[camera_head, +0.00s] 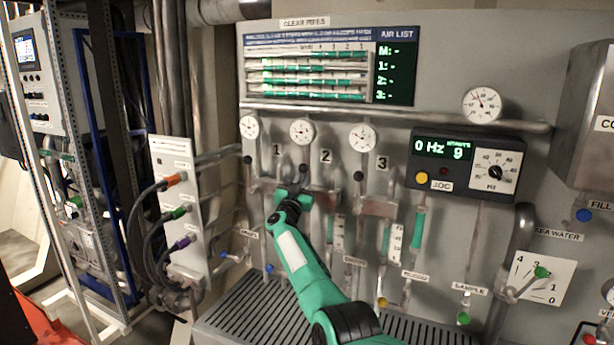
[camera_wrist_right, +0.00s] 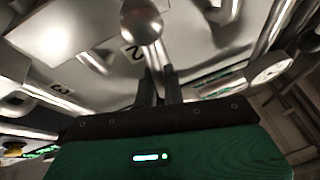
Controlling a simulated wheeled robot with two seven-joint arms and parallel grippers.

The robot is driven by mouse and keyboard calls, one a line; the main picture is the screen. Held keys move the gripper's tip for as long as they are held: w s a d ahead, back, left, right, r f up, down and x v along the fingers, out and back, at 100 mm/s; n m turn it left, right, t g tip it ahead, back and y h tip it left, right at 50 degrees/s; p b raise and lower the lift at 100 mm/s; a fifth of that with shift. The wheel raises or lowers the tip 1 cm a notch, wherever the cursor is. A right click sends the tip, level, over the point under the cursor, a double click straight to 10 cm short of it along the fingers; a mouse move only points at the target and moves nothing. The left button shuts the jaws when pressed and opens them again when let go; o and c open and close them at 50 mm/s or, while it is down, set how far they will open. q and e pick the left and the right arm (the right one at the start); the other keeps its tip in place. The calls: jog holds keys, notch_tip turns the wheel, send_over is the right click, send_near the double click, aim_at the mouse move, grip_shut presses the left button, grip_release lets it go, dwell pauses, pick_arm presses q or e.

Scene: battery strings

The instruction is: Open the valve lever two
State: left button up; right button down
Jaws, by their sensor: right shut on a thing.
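Valve lever two (camera_wrist_right: 141,28) ends in a rounded shiny knob in the right wrist view, beside a label with a 2 (camera_wrist_right: 132,53). Its stem runs down between my right gripper's fingers (camera_wrist_right: 158,86), which are shut on it below the knob. In the head view my right gripper (camera_head: 301,186) reaches up to the panel just below and left of the printed 2 (camera_head: 326,156). A small dark knob (camera_head: 303,170) shows just above the fingers; the rest of the lever is hidden by the gripper. My left gripper is not in view.
Knobs near labels 1 (camera_head: 248,160) and 3 (camera_head: 358,175) stand on either side. Round gauges (camera_head: 302,131) sit above the pipes. A control box reading 0 Hz (camera_head: 465,163) is to the right, and a cable panel (camera_head: 180,215) to the left. A slatted grate (camera_head: 235,322) lies below.

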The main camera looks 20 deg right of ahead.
jog(key=shift+w+a+r+n+t+y+p, duration=0.1)
jog(key=shift+w+a+n+t+y+p, duration=0.1)
jog(key=shift+n+y+p, duration=0.25)
jog(key=shift+w+a+n+t+y+p, duration=0.15)
jog(key=shift+w+n+t+p, duration=0.05)
jog(key=shift+n, duration=0.45)
jog(key=c, duration=1.5)
grip_release()
jog(key=shift+w, duration=0.1)
jog(key=b+v, duration=0.2)
jog(key=v, duration=1.2)
